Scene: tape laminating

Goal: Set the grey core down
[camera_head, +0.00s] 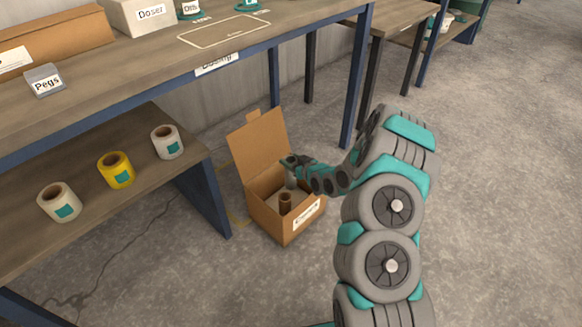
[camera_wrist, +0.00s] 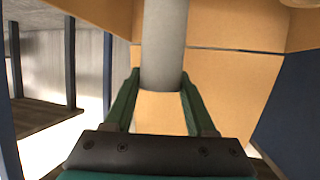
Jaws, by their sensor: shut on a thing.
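The grey core (camera_wrist: 164,45) is a pale grey cylinder between the two green fingers of my gripper (camera_wrist: 161,82) in the wrist view. My gripper (camera_head: 290,161) is shut on it. In the head view, the grey core (camera_head: 291,179) hangs below my gripper, inside the opening of the cardboard box (camera_head: 272,222). I cannot tell whether its lower end touches the box floor. A brown core (camera_head: 285,204) stands upright in the box, in front of the grey core.
The box stands on the concrete floor, its flap raised at the back. The workbench (camera_head: 225,55) is to the left. Its lower shelf (camera_head: 95,205) holds a yellow roll (camera_head: 116,170) and two white rolls (camera_head: 167,142). The floor right of my arm is clear.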

